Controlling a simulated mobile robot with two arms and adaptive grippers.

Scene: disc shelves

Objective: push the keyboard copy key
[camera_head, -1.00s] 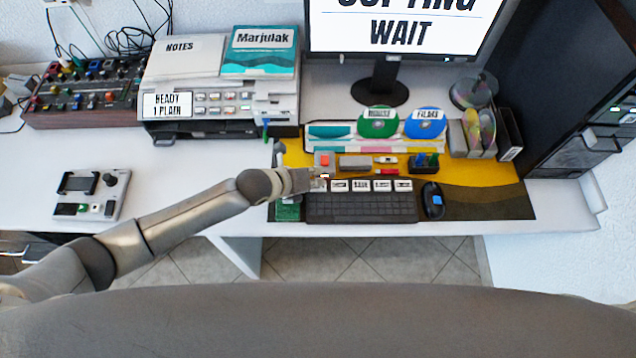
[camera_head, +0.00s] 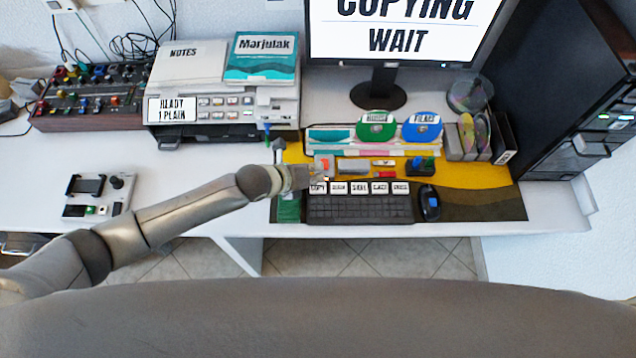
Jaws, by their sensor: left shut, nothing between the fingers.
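The dark keyboard (camera_head: 360,209) lies on the mat at the front of the desk. A row of white labelled keys runs along its back edge. The leftmost labelled key (camera_head: 317,188) shows just in front of my left gripper; its label is too small to read surely. My left gripper (camera_head: 314,178) is shut and empty, at the keyboard's back left corner, close to that key; I cannot tell whether it touches. The monitor (camera_head: 390,30) reads "COPYING WAIT". My right gripper is not in view.
A red-orange block (camera_head: 323,166) stands just behind my left gripper. A printer (camera_head: 220,125) is at the back left. The desk's left front is mostly clear around a small device (camera_head: 99,196).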

